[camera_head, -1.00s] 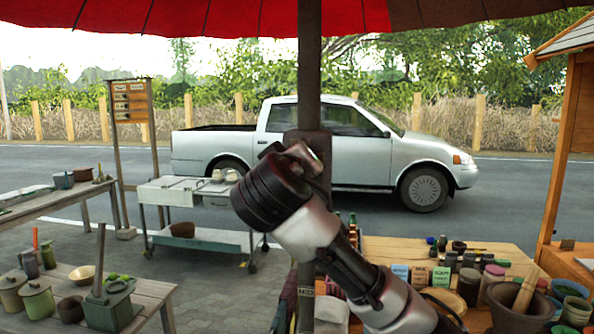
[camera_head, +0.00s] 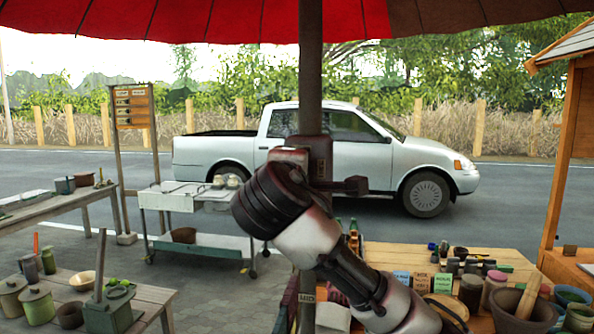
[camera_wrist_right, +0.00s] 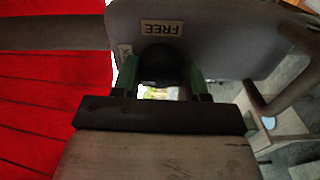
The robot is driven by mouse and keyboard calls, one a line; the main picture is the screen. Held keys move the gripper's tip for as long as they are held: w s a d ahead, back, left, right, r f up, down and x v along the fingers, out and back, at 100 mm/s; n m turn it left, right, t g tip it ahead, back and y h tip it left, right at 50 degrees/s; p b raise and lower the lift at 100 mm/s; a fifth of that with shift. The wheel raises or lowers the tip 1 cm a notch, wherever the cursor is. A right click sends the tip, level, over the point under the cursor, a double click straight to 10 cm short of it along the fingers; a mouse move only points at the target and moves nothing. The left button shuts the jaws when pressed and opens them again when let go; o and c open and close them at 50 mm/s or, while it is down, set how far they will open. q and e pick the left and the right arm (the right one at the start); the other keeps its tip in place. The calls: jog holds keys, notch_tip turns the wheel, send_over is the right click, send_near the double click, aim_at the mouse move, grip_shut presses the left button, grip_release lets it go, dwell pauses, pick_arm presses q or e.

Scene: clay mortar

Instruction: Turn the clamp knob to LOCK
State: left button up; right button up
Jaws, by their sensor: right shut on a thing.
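The dark clamp (camera_head: 320,152) sits on the umbrella pole. A short dark bar with a block end (camera_head: 355,185) sticks out to its right. In the right wrist view the clamp's grey plate (camera_wrist_right: 222,45) fills the top, with an upside-down FREE label (camera_wrist_right: 162,28). My right gripper (camera_wrist_right: 160,78) has its green fingers on both sides of the black knob (camera_wrist_right: 160,62), just below that label, and is shut on it. In the head view my right gripper (camera_head: 290,157) is at the clamp, its fingers mostly hidden by my wrist. No LOCK label is readable. My left gripper is out of view.
The pole (camera_head: 309,70) rises to the red umbrella (camera_head: 200,20). A table (camera_head: 400,258) with jars, labelled blocks and a mortar (camera_head: 515,310) stands at the lower right. Benches with pots stand left, a cart (camera_head: 190,195) behind. A pickup (camera_head: 350,150) is on the road.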

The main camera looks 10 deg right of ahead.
jog(key=shift+n, duration=0.4)
jog(key=o, duration=0.9)
jog(key=b+v, duration=0.5)
jog(key=v, duration=0.6)
